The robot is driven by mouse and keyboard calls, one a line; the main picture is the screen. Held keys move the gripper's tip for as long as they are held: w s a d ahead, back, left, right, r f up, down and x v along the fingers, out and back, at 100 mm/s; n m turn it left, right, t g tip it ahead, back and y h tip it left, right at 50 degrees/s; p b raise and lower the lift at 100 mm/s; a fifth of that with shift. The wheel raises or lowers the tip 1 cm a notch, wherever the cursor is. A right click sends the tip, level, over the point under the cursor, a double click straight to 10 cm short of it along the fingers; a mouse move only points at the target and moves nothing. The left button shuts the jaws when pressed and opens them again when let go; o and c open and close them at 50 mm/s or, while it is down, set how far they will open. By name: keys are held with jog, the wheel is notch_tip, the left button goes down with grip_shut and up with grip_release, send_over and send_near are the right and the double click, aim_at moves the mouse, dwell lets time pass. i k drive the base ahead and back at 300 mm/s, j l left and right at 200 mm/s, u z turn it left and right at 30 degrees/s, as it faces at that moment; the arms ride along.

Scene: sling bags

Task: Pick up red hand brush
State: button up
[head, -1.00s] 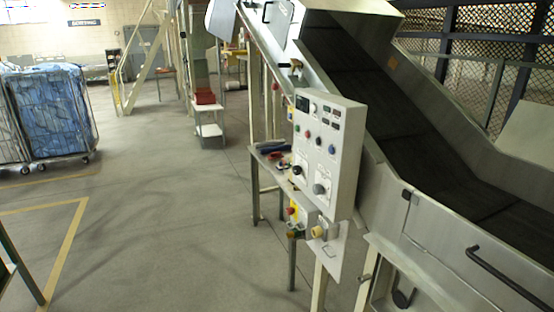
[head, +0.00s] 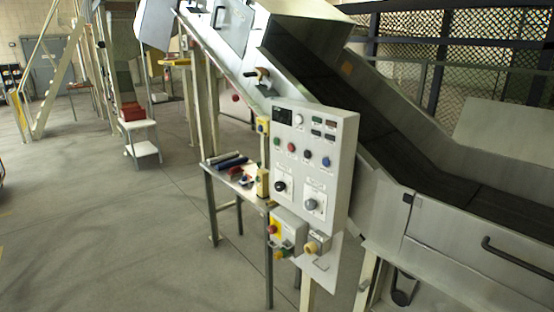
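A small metal side table (head: 212,171) stands left of the control panel. Several small items lie on it. One is a small red object (head: 236,172), which may be the red hand brush; it is too small to tell for sure. Dark blue, roll-like items (head: 230,162) lie just behind it. The panel's left side hides part of the table. My gripper is not in view.
A grey control panel (head: 314,165) with buttons stands in front of a sloping conveyor (head: 330,100). A white stand (head: 146,147) with a red bin (head: 132,112) is farther back left. The floor at left is clear.

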aim_at(237, 171)
jog(key=i+j, duration=0.2)
jog(key=j, duration=0.2)
jog(key=i+j, duration=0.25)
jog(key=j, duration=0.2)
jog(key=i+j, duration=0.2)
jog(key=j, duration=0.2)
jog(key=i+j, duration=0.25)
jog(key=j, duration=0.2)
jog(key=i+j+u, duration=0.1)
jog(key=j, duration=0.3)
jog(key=i+j, duration=0.65)
jog(key=i, duration=0.15)
jog(key=i+j, duration=0.25)
jog(key=i, duration=0.15)
jog(key=i+j, duration=0.3)
jog(key=i, duration=0.15)
jog(key=i+j+u, duration=0.1)
jog(key=i+j, duration=0.2)
jog(key=i+l, duration=0.15)
jog(key=i, duration=0.2)
jog(key=i+l, duration=0.2)
jog(key=i, duration=0.2)
jog(key=i+l, duration=0.15)
jog(key=i, duration=0.2)
